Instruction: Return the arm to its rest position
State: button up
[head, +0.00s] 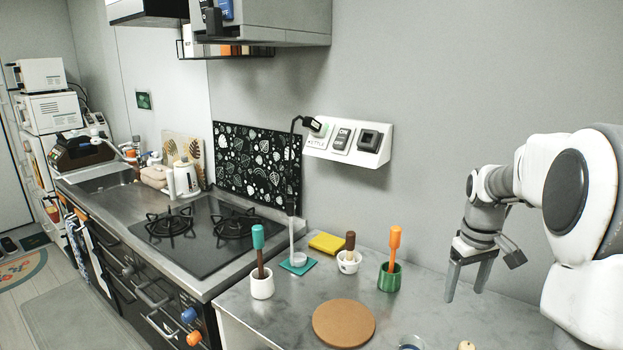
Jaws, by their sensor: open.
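My gripper (466,280) hangs at the right of the head view, its two grey fingers pointing down. It is open, with nothing between the fingers. It is above the right part of the grey marble-look counter (262,328), to the right of the green cup (389,280) and apart from it. My white and grey arm reaches in from the right edge and is bent, with its wrist lower than the elbow joint. The arm hides part of the wall and the right end of the counter.
On the counter stand white cups (262,287) (349,264) with handled tools, a yellow sponge (327,243), a teal coaster (299,264) and a round cork mat (343,324). A switch panel (318,153) is on the wall. The stove (190,262) is left. Air around the gripper looks free.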

jog(key=s+a+r+m+t, duration=0.1)
jog(key=s+a+r+t, duration=0.1)
jog(key=s+a+r, duration=0.45)
jog(key=s+a+r+m+t, duration=0.15)
jog(key=s+a+r, duration=0.25)
jog(key=s+a, duration=0.55)
jog(key=s+a+f+t, duration=0.1)
jog(key=s+f, duration=0.2)
jog(key=s, duration=0.4)
jog(key=shift+s+a+y, duration=0.25)
jog(key=shift+a+y, duration=0.05)
jog(key=shift+a, duration=0.1)
